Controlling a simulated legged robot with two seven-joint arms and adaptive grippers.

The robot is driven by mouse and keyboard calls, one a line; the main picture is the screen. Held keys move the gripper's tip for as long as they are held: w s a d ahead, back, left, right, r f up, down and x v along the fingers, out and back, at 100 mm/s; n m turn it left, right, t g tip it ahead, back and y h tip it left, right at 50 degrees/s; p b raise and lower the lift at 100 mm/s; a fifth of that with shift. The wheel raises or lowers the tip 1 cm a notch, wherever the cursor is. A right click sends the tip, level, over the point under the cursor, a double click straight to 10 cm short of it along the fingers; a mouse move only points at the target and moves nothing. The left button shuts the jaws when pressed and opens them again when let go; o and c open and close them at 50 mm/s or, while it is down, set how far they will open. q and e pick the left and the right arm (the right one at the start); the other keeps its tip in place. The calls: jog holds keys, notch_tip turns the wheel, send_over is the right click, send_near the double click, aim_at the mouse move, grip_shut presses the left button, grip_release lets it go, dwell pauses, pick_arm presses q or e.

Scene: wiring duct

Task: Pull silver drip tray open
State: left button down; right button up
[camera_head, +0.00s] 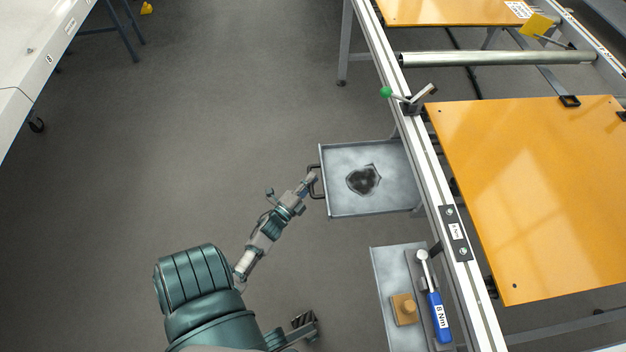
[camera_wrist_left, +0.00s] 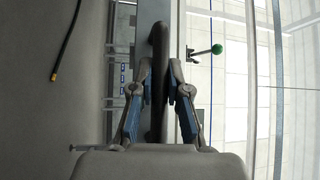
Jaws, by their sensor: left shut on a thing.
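The silver drip tray (camera_head: 345,205) hangs at the side of the frame and is pulled out, with its floor and a dark patch (camera_head: 363,180) showing. Its dark handle (camera_head: 321,184) is on its left front edge. My left gripper (camera_head: 313,180) is at this handle, shut on it. In the left wrist view, the two blue-padded fingers of my left gripper (camera_wrist_left: 160,88) stand on both sides of the dark handle bar (camera_wrist_left: 160,45).
An aluminium frame rail (camera_head: 418,148) with a green-knobbed lever (camera_head: 387,92) and an orange panel (camera_head: 530,180) are at the right. A lower tray (camera_head: 382,270) holds a blue torque wrench (camera_head: 438,318) and a wooden block (camera_head: 404,309).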

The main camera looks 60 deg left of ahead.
pick_arm(q)
jog(key=shift+d+f, duration=0.1)
jog(key=shift+f, duration=0.25)
jog(key=c, duration=1.2)
grip_release()
jog(key=shift+o, duration=0.3)
jog(key=shift+r, duration=0.1)
jog(key=v, duration=1.2)
